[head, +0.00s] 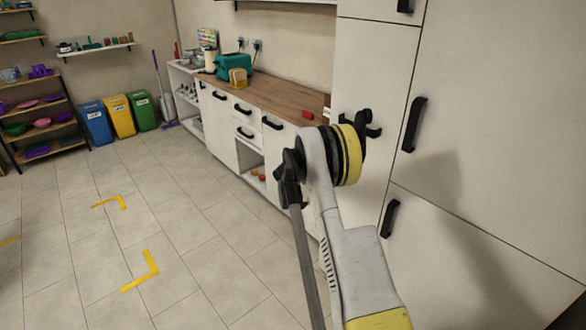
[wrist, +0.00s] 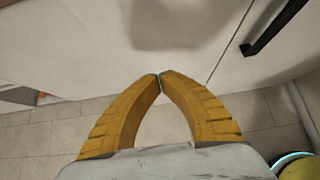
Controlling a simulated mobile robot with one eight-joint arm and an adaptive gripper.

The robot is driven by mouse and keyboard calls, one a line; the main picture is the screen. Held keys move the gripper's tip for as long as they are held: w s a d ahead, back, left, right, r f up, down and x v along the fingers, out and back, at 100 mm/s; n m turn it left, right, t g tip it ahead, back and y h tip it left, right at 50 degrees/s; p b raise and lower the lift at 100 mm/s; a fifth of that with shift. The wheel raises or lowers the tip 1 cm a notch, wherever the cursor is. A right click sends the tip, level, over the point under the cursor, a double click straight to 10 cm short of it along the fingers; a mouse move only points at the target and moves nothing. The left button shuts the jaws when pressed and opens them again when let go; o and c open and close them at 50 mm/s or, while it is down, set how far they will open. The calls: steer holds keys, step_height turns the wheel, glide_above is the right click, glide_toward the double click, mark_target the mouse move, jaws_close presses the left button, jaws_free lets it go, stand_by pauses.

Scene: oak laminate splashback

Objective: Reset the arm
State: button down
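My arm (head: 355,255) is raised in front of the white cabinets in the head view, bent at a yellow and black joint. In the wrist view my gripper (wrist: 160,77) has two ridged yellow fingers. Their tips meet and nothing shows between them, so it is shut and empty. Pale cabinet fronts and floor tiles lie beyond the fingertips. The gripper's fingers cannot be made out in the head view.
Tall white cabinets (head: 480,130) with black handles stand close on the right. A wooden counter (head: 275,97) holds a teal toaster (head: 236,65). Blue, yellow and green bins (head: 120,115) and a shelf rack (head: 40,115) stand at the back left.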

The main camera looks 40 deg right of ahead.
steer(key=s+a+r+m+t+y, duration=0.2)
steer(key=s+a+r+m, duration=0.15)
steer(key=a+r, duration=0.85)
steer(key=s+a+r+m+t+y, duration=0.25)
steer(key=a+r+m, duration=0.25)
steer(key=a+r, duration=0.65)
steer(key=s+a+m+t+y, duration=0.2)
steer(key=s+a+m+y, duration=0.3)
steer(key=s+a, duration=1.7)
steer(key=m, duration=0.5)
steer(key=shift+f, duration=0.25)
